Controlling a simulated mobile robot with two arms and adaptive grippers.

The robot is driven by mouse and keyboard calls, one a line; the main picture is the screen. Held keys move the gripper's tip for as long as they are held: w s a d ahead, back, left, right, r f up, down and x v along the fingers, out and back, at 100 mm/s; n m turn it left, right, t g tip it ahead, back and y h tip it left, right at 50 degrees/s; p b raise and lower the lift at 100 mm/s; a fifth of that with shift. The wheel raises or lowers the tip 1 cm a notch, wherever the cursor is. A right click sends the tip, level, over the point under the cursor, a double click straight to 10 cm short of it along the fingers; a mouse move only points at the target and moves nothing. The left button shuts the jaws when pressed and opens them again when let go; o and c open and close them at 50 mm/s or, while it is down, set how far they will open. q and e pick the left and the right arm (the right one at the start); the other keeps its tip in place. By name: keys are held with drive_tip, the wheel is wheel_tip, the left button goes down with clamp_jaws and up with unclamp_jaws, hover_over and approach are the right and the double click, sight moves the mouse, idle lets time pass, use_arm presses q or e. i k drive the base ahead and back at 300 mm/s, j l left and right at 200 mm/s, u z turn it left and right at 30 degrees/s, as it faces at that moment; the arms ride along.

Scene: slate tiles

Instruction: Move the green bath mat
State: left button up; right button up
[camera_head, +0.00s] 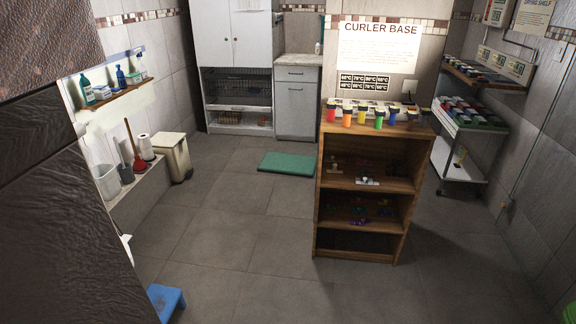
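The green bath mat (287,164) lies flat on the grey tiled floor in the middle distance. It is in front of the white cabinets and left of the wooden shelf unit. Its right end is close to the shelf unit's left side in the picture. Nothing lies on the mat. Neither of my grippers shows in the head view, so I cannot see their state.
The wooden shelf unit (361,185) with coloured curlers on top stands at centre right. A beige bin (174,157) and a ledge with cleaning items are at left. A blue stool (167,300) is near front left. A white trolley (462,150) stands at right. The middle floor is clear.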

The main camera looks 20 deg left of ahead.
sight(298, 164)
drive_tip(key=i+l, duration=0.1)
drive_tip(key=i+l+u, duration=0.2)
drive_tip(key=i+u, duration=0.15)
drive_tip(key=i, duration=0.3)
drive_tip(key=i+l+u, duration=0.3)
drive_tip(key=i, duration=0.3)
drive_tip(key=i+l+u, duration=0.35)
drive_tip(key=i+l, duration=0.15)
drive_tip(key=i+j+u, duration=0.3)
drive_tip(key=i, duration=0.8)
drive_tip(key=i+u, duration=0.35)
drive_tip(key=i, duration=0.8)
drive_tip(key=i+z, duration=0.8)
drive_tip(key=i+j+z, duration=0.1)
drive_tip(key=i+z, duration=0.3)
drive_tip(key=i+j+z, duration=0.2)
drive_tip(key=z, duration=0.2)
